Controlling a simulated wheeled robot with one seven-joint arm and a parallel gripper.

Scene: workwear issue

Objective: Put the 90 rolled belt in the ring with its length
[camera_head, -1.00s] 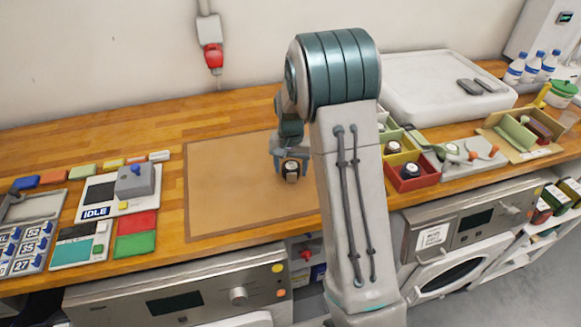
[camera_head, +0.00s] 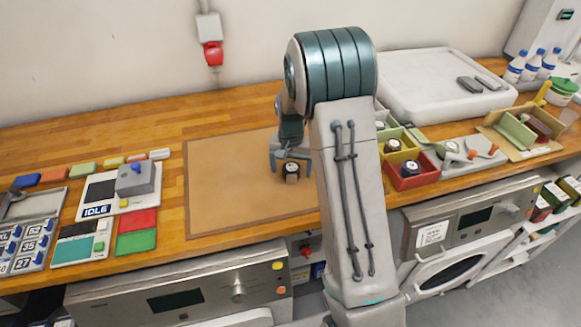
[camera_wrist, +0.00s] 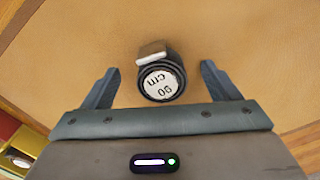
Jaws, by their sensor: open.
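A dark rolled belt (camera_wrist: 162,84) stands on the tan mat, its round white label reading "90 cm" upside down in the wrist view. It also shows in the head view (camera_head: 292,173). My gripper (camera_wrist: 158,69) is open, with one finger on each side of the belt and a clear gap on both sides. In the head view my gripper (camera_head: 290,163) is just above and around the belt. Other dark rolls sit in the red bin (camera_head: 412,182) and yellow bin (camera_head: 402,157). I cannot make out a ring marked with a length.
The tan mat (camera_head: 225,190) is otherwise bare. Left of it are a grey device on a white board (camera_head: 100,200), red and green pads (camera_head: 136,222) and number tiles (camera_head: 28,246). A white tray (camera_head: 425,95) and a cardboard box (camera_head: 530,150) are at the right.

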